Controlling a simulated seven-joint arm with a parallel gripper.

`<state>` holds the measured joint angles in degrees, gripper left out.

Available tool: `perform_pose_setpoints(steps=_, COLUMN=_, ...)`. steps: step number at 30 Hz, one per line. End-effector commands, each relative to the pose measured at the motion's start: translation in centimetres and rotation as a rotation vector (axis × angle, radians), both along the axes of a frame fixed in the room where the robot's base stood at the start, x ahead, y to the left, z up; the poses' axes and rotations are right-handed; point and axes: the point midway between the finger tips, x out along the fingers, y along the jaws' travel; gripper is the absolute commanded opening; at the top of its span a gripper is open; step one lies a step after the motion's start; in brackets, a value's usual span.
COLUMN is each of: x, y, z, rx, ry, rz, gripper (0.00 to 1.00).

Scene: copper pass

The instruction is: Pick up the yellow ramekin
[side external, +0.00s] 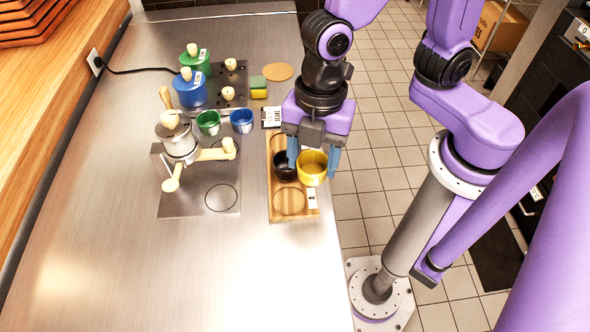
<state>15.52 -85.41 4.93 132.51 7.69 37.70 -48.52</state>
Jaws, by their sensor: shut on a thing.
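The yellow ramekin (312,172) is at the right edge of the wooden board (275,208), beside a black ramekin (284,166). My gripper (314,160) points down with blue fingertips on either side of the yellow ramekin and is shut on it. The left finger comes down between the yellow and black ramekins. The right finger is at the yellow ramekin's right side. I cannot tell whether the yellow ramekin is touching the board or is slightly above it.
A metal pot with pale handles (178,142) stands on a cooktop plate left of the board. Green (208,123) and blue (241,121) cups stand behind. A sponge (258,87) and a round cork mat (278,72) lie farther back. The front counter (190,270) is clear.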

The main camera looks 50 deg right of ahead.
Motion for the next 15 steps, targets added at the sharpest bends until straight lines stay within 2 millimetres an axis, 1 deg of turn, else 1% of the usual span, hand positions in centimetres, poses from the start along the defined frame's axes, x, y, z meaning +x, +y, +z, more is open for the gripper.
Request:
perform_pose_setpoints(steps=1, x=-0.5, y=-0.4, z=0.9, rx=0.006, ry=-0.002, rz=0.003, gripper=0.25)
perform_pose_setpoints(steps=3, x=-1.2, y=-1.2, z=1.7, rx=0.005, ry=-0.003, rz=0.003, gripper=0.25)
perform_pose_setpoints(steps=9, x=-3.6, y=-3.8, z=3.2, rx=0.005, ry=-0.002, rz=0.005, gripper=0.25)
perform_pose_setpoints(steps=15, x=-5.3, y=-5.7, z=4.3, rx=0.004, ry=-0.001, rz=0.004, gripper=0.25)
